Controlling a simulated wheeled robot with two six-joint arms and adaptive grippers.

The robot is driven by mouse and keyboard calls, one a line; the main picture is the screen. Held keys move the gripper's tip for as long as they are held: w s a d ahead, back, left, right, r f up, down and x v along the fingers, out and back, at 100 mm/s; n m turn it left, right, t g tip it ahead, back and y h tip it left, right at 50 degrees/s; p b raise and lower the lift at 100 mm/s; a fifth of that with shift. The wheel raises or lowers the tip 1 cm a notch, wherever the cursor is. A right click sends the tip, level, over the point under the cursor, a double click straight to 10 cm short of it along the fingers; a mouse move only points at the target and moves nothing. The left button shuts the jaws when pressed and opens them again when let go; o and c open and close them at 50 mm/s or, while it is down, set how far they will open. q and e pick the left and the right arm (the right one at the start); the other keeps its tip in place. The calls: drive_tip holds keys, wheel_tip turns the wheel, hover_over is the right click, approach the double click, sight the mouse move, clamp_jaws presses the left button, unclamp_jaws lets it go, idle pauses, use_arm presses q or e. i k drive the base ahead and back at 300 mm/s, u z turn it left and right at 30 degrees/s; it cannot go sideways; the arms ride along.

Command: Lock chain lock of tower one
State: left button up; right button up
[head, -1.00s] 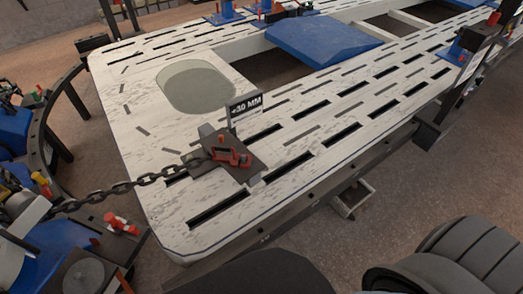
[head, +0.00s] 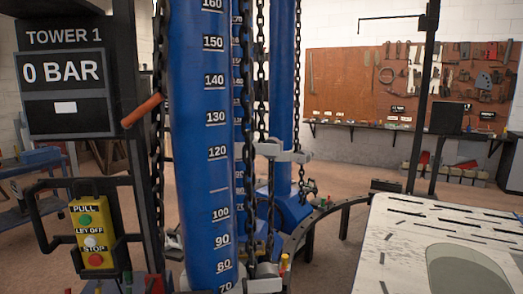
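Tower one is the blue column (head: 205,150) with a printed number scale, left of centre in the head view. A black sign (head: 63,67) beside it reads "TOWER 1" and "0 BAR". Dark chains (head: 247,110) hang along the column. A grey bracket (head: 280,152) sits on the chains behind the column's right side. Another grey metal part (head: 264,272) with a chain at it is low by the column's base; I cannot tell whether either is the lock or how it is set. An orange handle (head: 141,110) sticks out left of the column. Neither gripper is in view.
A yellow control box (head: 93,236) with PULL, LET OFF and STOP buttons hangs at lower left. The white slotted bench (head: 400,240) is at lower right. A second blue column (head: 284,95) stands behind. A tool board (head: 350,90) is on the far wall.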

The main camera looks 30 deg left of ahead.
sight(130, 122)
drive_tip(key=u, duration=2)
drive_tip(key=k, duration=0.15)
drive_tip(key=z, duration=1.25)
drive_tip(key=i, duration=0.5)
